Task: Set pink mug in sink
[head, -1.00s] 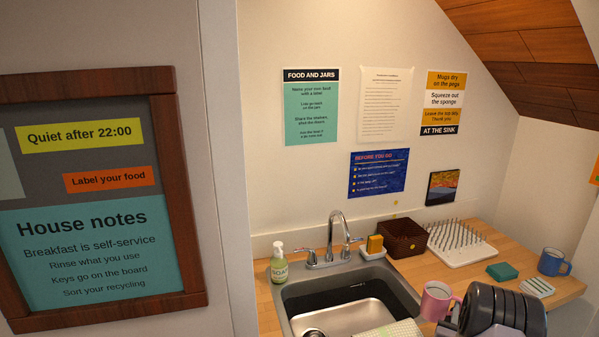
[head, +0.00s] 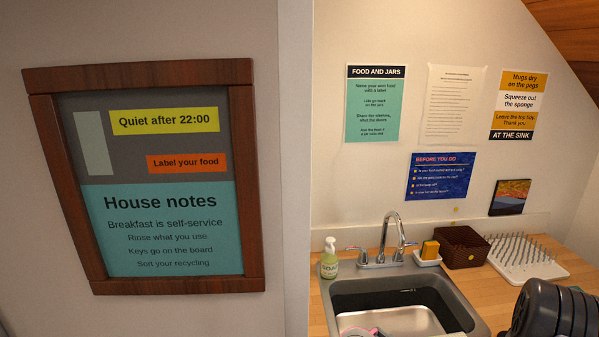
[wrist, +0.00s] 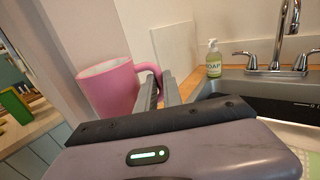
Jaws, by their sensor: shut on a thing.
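The pink mug (wrist: 108,90) is in the wrist view, upright or slightly tilted, with its handle toward my gripper (wrist: 160,88). My gripper is shut on the handle. In the head view only a sliver of the mug (head: 357,331) shows at the bottom edge, in front of the sink's lower part; its height above the sink is hard to tell. The steel sink (head: 459,300) has a dark inner wall and a bright basin. In the wrist view the sink (wrist: 226,88) lies to the right of the mug.
A chrome tap (head: 392,238) stands behind the sink, with a soap bottle (head: 329,260) at its left and a sponge holder (head: 428,258) at its right. A brown basket (head: 462,246) and a white peg rack (head: 524,258) stand farther right. A wall corner (head: 296,200) juts in at left.

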